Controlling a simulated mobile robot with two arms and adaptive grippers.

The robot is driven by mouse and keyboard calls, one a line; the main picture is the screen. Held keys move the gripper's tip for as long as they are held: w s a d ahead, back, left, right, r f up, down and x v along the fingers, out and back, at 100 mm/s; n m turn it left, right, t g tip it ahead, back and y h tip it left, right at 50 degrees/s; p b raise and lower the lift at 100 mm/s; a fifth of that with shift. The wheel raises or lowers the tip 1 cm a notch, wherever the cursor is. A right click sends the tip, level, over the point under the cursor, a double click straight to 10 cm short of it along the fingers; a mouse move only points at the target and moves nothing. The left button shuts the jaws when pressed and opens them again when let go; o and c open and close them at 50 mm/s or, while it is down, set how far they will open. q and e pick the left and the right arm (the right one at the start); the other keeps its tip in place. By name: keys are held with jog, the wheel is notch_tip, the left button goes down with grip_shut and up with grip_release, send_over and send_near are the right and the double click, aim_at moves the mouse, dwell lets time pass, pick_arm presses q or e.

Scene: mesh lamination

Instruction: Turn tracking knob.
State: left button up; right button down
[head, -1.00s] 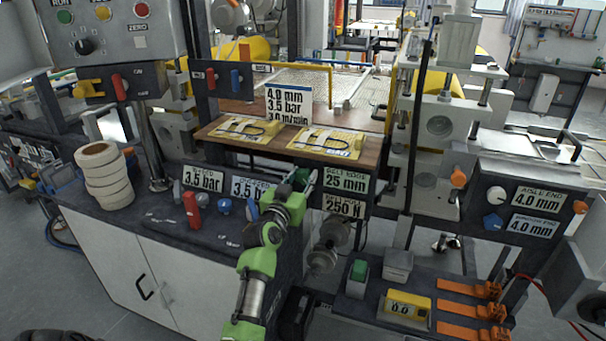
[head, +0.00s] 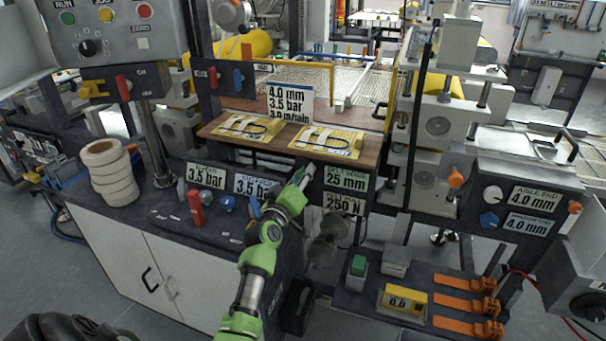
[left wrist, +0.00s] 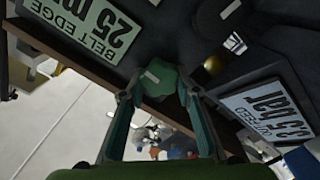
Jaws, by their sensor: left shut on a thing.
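The tracking knob (left wrist: 161,79) is a dark green knob with a pale mark. It sits on the dark panel under the wooden shelf, between the 3.5 bar plate (left wrist: 265,112) and the "BELT EDGE 25 mm" plate (head: 346,179). My left gripper (left wrist: 160,92) has one finger on each side of the knob and is shut on it. In the head view my left gripper (head: 300,180) reaches up to the panel from below and hides most of the knob. My right gripper is in neither view.
Red (head: 196,206) and blue (head: 228,204) valve parts stand left of my left gripper. The wooden shelf (head: 285,148) with yellow tools overhangs the knob. Stacked white rolls (head: 108,172) stand on the counter at left. Orange clamps (head: 468,305) are at lower right.

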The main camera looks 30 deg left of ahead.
pick_arm(q)
jog(key=shift+n, duration=0.3)
jog(key=o, duration=1.1)
jog(key=v, duration=1.2)
